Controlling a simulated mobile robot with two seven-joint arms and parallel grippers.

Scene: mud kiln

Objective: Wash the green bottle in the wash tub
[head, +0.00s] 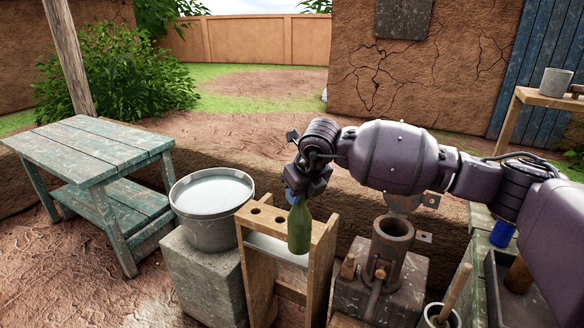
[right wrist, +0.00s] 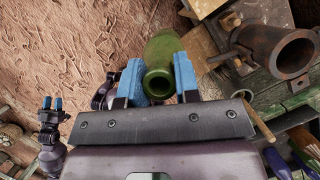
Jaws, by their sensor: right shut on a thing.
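The green bottle (head: 300,228) hangs upright, neck up, below my right gripper (head: 293,195). In the right wrist view the blue fingers of the right gripper (right wrist: 159,82) are shut on the neck of the bottle (right wrist: 160,52). The wash tub (head: 211,212) is a grey round tub with pale water in it, left of the bottle. The bottle is apart from the tub, in front of or over a wooden rack; its exact height there is unclear. My left gripper (right wrist: 52,104) shows small at the left of the right wrist view; its jaw state is unclear.
The wooden rack (head: 262,222) with round holes stands between the tub and a rusty metal cylinder (head: 391,240) on a block. The tub stands on a stone block (head: 203,275). A green slatted table (head: 90,148) is at left. A wooden-handled pot (head: 440,317) is at front right.

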